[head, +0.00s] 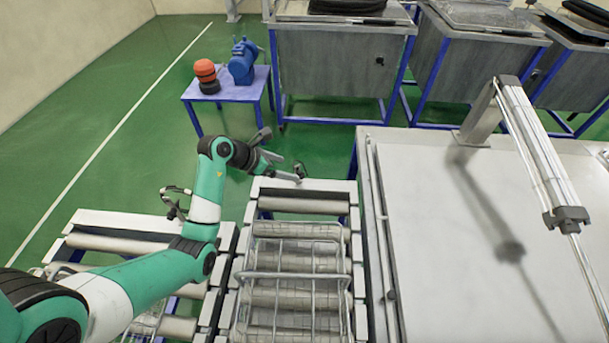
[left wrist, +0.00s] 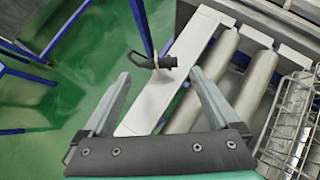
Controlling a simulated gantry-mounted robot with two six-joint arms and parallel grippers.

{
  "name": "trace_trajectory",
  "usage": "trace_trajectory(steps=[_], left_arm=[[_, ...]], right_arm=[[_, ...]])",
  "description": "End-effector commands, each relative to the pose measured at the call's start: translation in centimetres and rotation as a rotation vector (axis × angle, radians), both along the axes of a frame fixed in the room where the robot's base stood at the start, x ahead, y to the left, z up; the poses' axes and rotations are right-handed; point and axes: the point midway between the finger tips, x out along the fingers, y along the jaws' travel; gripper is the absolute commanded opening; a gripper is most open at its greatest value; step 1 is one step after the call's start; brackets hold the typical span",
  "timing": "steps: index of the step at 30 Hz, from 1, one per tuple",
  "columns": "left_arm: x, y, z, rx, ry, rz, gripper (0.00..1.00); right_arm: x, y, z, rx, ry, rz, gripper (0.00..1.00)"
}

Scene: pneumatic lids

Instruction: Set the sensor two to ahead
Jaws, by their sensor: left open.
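Contact cannot be told. My right gripper is not in view.
A wire basket (head: 297,262) rests on the conveyor rollers; it also shows in the left wrist view (left wrist: 293,125). A second conveyor (head: 120,222) lies left. A large pale worktop (head: 450,250) stands right. A blue table (head: 232,92) stands behind on open green floor.

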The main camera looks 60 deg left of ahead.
Motion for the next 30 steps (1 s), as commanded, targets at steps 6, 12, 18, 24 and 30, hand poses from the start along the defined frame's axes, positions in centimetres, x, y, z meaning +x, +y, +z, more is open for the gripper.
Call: trace_trajectory(steps=[6, 12, 18, 24, 30], left_arm=[[3.5, 0.1, -4.0, -0.002, 0.002, -0.004, 0.95], [5.9, 0.4, -6.2, 0.0, 0.0, -0.003, 0.95], [6.6, 0.4, -6.7, 0.001, -0.001, -0.002, 0.95], [6.6, 0.4, -6.6, 0.001, -0.001, -0.002, 0.9], [6.6, 0.4, -6.6, 0.001, -0.001, -0.002, 0.54]], right_arm=[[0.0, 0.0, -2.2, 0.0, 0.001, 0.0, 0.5], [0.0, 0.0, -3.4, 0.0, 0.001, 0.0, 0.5], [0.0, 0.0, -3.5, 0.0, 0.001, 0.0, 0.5], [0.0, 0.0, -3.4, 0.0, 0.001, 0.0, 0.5], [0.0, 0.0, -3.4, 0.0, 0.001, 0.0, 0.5]])
